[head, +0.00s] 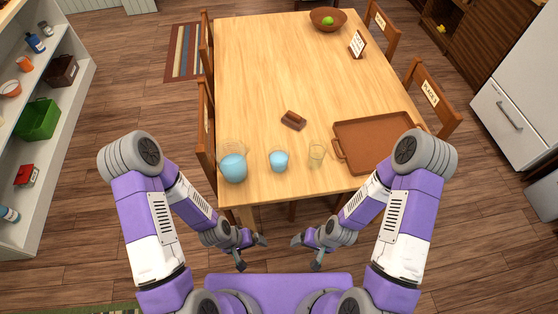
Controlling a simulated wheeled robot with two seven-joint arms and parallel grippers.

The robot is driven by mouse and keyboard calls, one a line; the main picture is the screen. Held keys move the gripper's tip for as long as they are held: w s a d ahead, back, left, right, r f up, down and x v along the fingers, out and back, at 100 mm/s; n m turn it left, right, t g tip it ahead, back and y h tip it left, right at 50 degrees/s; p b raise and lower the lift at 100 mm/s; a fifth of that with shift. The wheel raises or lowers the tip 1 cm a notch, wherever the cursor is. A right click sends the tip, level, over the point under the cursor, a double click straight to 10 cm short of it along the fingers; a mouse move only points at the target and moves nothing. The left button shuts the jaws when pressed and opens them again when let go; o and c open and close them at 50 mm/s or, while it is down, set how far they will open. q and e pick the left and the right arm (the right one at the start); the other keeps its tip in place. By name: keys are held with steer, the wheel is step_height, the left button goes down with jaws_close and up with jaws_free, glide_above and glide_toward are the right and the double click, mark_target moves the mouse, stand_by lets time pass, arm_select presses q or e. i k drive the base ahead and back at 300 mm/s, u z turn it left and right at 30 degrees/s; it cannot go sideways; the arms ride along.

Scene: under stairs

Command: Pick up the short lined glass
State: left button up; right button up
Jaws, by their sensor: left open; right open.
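Two small glasses stand upright near the front edge of the wooden table (262,80). One is a short glass (279,161) that looks filled with light blue. To its right is a clear, slightly yellowish glass (316,154); fine lines on either glass are too small to make out. My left gripper (253,254) is open and empty, short of the table's front edge and below the blue glass in the picture. My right gripper (306,254) is open and empty beside it, short of the same edge. Neither gripper touches anything.
A clear pitcher with blue contents (233,168) stands left of the glasses. A brown tray (372,124) lies to their right, and a small brown block (293,120) behind them. Chairs flank the table; a bowl (328,25) and a sign (357,44) stand at the far end.

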mark_target(278, 156)
steer(key=u, duration=2.65)
steer(key=k, duration=0.6)
steer(key=z, duration=1.3)
steer(key=i, duration=0.5)
